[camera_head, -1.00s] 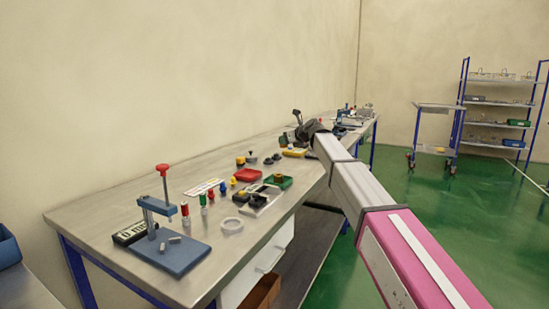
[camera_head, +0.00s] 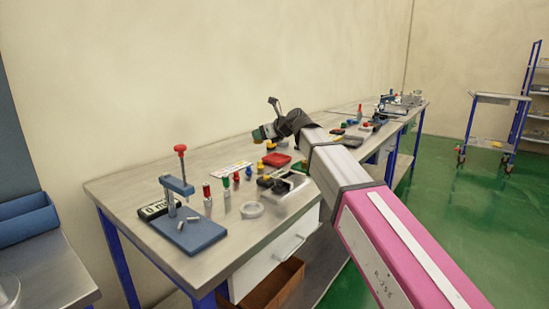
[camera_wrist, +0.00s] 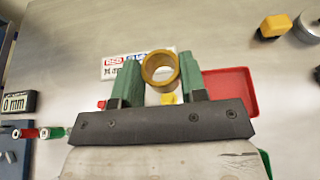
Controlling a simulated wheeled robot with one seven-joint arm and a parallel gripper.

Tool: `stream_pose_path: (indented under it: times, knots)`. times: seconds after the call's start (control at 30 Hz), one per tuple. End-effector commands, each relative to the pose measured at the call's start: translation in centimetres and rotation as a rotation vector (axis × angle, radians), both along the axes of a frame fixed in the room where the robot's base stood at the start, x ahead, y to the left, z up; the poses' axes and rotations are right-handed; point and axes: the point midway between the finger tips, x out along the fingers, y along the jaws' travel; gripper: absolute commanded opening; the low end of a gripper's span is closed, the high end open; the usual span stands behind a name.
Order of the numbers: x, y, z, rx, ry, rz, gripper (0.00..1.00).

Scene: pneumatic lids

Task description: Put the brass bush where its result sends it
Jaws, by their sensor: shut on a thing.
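The brass bush (camera_wrist: 160,68) is a short, thick ring. In the wrist view my gripper (camera_wrist: 157,80) is shut on it, with a green finger on either side and the bore visible. The red tray (camera_head: 276,159) also shows in the wrist view (camera_wrist: 230,85), below and right of the bush. A blue-based press stand (camera_head: 188,235) with a red knob stands near the bench's left end, beside a display (camera_wrist: 15,102) reading 0 mm.
A printed card (camera_head: 232,170) lies on the bench. Several coloured upright pieces and a pale ring (camera_head: 252,210) sit between the stand and the red tray. A green edge (camera_wrist: 265,160) shows low in the wrist view. Bare bench (camera_head: 135,186) lies along the wall.

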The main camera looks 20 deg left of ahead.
Motion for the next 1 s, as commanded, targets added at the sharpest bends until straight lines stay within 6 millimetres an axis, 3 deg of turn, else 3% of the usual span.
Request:
stream_pose_path:
  times: [0.3,0.5,0.77,1.0]
  knots:
    - [6.2,-2.3,-3.9,0.000,0.003,-0.002,0.11]
    - [8.8,-3.4,-5.6,0.001,0.002,-0.001,0.11]
    - [9.3,-3.8,-6.7,0.000,0.001,0.000,0.11]
    - [9.3,-3.8,-9.8,0.000,0.001,0.000,0.11]
